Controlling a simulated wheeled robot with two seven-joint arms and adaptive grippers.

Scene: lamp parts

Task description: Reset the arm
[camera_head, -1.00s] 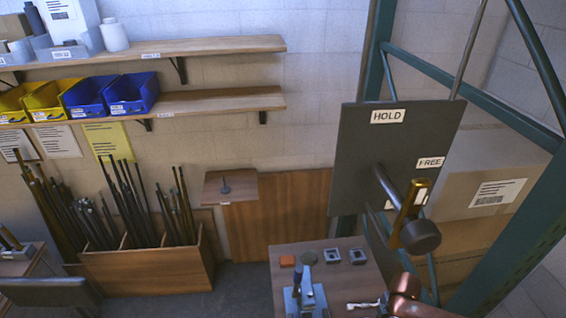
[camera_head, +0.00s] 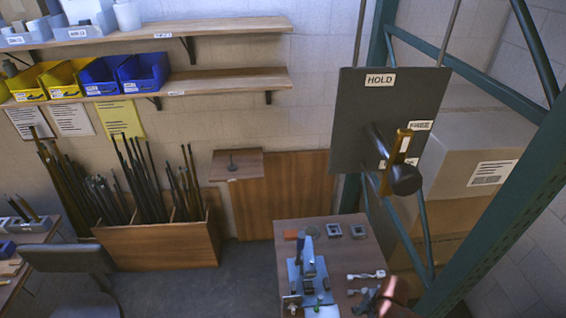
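A dark upright panel (camera_head: 355,115) hangs at the right. It carries a HOLD label (camera_head: 380,80) at its top and a FREE label (camera_head: 419,125) at its right edge. A dark rod sticks out from the panel and ends in a round black knob (camera_head: 405,180). A brass bar (camera_head: 396,155) stands nearly upright beside the knob, close to the FREE label. A copper-coloured piece (camera_head: 385,299) shows at the bottom edge; I cannot tell what it belongs to. Neither of my grippers can be made out.
A small wooden table (camera_head: 345,259) below the panel holds a blue-grey fixture (camera_head: 307,268) and several small parts. A green steel frame (camera_head: 500,215) and cardboard boxes (camera_head: 475,150) stand at the right. A bin of rods (camera_head: 158,244) and a chair (camera_head: 68,258) are at the left.

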